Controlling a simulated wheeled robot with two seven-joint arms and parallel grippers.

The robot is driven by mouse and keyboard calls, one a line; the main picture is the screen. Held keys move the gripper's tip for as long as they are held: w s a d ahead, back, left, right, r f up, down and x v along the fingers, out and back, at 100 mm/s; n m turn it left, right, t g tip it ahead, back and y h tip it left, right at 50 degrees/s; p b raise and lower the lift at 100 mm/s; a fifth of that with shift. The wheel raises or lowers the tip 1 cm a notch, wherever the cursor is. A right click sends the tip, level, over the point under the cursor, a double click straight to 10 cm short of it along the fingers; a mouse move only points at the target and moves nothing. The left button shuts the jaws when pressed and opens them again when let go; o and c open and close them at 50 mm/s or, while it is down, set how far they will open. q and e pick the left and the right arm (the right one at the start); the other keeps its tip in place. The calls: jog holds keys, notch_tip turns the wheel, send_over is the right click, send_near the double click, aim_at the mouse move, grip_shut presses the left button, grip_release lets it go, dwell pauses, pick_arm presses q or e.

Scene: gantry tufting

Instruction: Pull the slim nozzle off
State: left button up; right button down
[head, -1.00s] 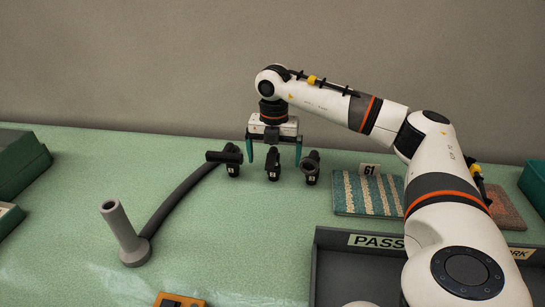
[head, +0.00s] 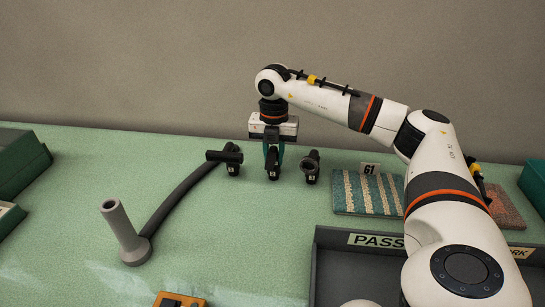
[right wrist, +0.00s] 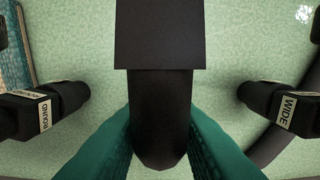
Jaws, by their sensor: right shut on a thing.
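My right gripper (head: 273,148) points down, with its teal fingers shut on the middle black nozzle (head: 273,170). In the right wrist view the fingers press both sides of this dark nozzle (right wrist: 160,100), and its label is not visible there. The nozzle marked ROUND (right wrist: 52,108) lies to its left in that view and the one marked WIDE (right wrist: 278,107) to its right. The held one between them is likely the slim nozzle. In the head view the wide nozzle (head: 226,157) is on the left and the round nozzle (head: 311,164) on the right. My left gripper is out of view.
A dark hose (head: 180,197) runs from near the wide nozzle to a grey stand (head: 126,236); whether they join is unclear. A striped carpet sample (head: 367,193) tagged 61 is to the right. A grey tray (head: 333,262) with a PASS label is at front right. The green table's middle is clear.

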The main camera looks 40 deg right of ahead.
jog(key=shift+r, duration=0.2)
jog(key=shift+r+p, duration=2.5)
jog(key=shift+r, duration=0.35)
